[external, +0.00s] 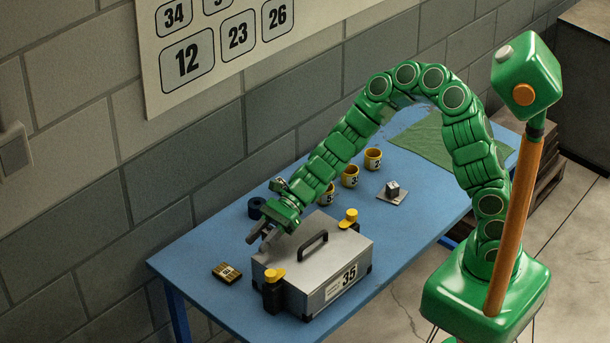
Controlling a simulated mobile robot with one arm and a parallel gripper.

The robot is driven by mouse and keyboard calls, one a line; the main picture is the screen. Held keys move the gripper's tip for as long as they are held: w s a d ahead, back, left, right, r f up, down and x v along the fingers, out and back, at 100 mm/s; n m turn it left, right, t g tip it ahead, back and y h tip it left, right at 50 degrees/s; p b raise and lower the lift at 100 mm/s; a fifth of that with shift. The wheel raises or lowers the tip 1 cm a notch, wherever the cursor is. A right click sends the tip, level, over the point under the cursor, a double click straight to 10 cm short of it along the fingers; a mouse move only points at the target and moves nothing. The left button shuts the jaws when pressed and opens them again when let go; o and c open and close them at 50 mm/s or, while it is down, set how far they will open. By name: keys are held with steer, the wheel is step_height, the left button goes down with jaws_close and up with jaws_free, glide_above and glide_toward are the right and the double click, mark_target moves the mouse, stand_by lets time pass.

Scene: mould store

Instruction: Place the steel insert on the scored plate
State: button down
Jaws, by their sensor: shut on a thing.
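A small grey steel block (392,187), which looks like the steel insert, sits on a thin light-grey plate (401,199) on the blue table. Score marks on the plate are too small to make out. My gripper (260,240) is well to the left of them, at the back left edge of the grey metal case marked 35 (330,254). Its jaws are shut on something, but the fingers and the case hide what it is.
The case has a black handle (313,241) and yellow-topped clamps (275,275). Several yellow numbered cups (373,159) stand along the back. A dark roll (256,207) and a small brown box (227,273) are near the wall. A green cloth (438,140) covers the far end. The blue table (410,232) is clear at front right.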

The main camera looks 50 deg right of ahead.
steer(key=w+a+f, duration=0.2)
steer(key=w, duration=0.1)
steer(key=w+a+f, duration=0.2)
steer(key=w+f, duration=0.1)
steer(key=w+a+f, duration=0.2)
steer(key=a+f, duration=0.1)
steer(key=shift+w+a, duration=0.1)
steer(key=shift+w, duration=0.3)
steer(key=shift+w+a+f, duration=0.35)
steer(key=shift+a+f, duration=0.05)
steer(key=shift+f, duration=1.8)
steer(key=shift+f, duration=0.1)
steer(key=c, duration=0.7)
jaws_free()
